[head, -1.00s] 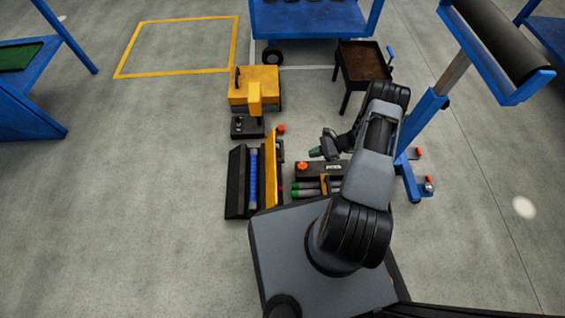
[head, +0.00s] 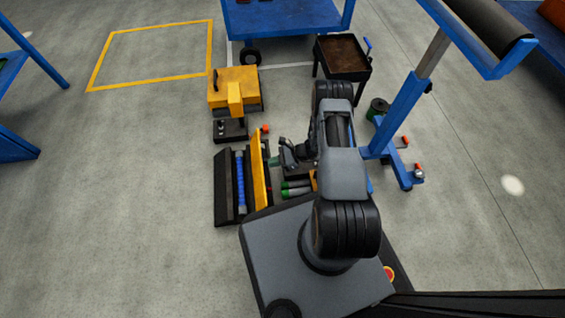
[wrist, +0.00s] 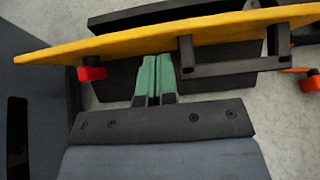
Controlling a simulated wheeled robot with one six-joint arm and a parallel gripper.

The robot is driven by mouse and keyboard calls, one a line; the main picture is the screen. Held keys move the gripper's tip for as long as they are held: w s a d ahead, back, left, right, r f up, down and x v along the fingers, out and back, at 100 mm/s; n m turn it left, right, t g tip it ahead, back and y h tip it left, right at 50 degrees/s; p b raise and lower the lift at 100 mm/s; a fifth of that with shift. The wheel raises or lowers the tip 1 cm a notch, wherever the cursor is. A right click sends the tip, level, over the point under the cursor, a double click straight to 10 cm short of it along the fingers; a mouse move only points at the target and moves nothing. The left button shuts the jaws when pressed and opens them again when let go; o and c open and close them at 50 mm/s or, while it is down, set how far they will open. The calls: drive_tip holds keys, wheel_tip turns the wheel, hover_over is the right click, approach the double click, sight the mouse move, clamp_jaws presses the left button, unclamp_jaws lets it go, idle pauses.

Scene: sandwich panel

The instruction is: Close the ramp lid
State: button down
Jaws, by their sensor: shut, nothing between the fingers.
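The ramp lid is a yellow panel (head: 258,168) standing steeply on edge along the right side of a dark open box (head: 222,190). A blue roller (head: 240,182) shows inside the box. In the wrist view the yellow lid (wrist: 190,38) crosses the top of the picture, with a black handle bracket (wrist: 225,68) on its near face. My gripper (head: 276,162) is to the right of the lid, low down. In the wrist view its green fingertips (wrist: 156,62) are shut together and empty, just at the lid's lower edge; I cannot tell whether they touch it.
A yellow machine (head: 235,90) stands behind the box. A brown-topped tray stand (head: 342,58) and a blue roller stand (head: 400,115) are behind and right of my arm. Green-ended cylinders (head: 295,188) lie beside my gripper. The floor left of the box is clear.

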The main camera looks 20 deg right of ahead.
sight(261, 161)
drive_tip(key=shift+w+a+r, duration=0.15)
drive_tip(key=shift+a+r, duration=0.2)
drive_tip(key=shift+a, duration=0.45)
drive_tip(key=a+h+p, duration=0.1)
drive_tip(key=a+r+h+p, duration=0.1)
drive_tip(key=h+p, duration=0.1)
drive_tip(key=a+r+h+p, duration=0.1)
drive_tip(key=shift+w+a+r+g, duration=0.15)
drive_tip(key=shift+w+g, duration=0.1)
drive_tip(key=shift+g, duration=0.15)
drive_tip(key=w+a+f+h, duration=0.1)
drive_tip(key=a+f+h, duration=0.1)
drive_tip(key=a, duration=0.3)
drive_tip(key=w+a+f+h, duration=0.1)
drive_tip(key=a+f+h, duration=0.1)
drive_tip(key=a, duration=0.4)
drive_tip(key=w+a+f+g+h+b, duration=0.1)
drive_tip(key=a+f+h, duration=0.1)
drive_tip(key=a, duration=0.3)
drive_tip(key=shift+x, duration=0.9)
drive_tip(key=shift+b+x, duration=1.4)
drive_tip(key=shift+b, duration=0.1)
drive_tip(key=shift+f, duration=0.2)
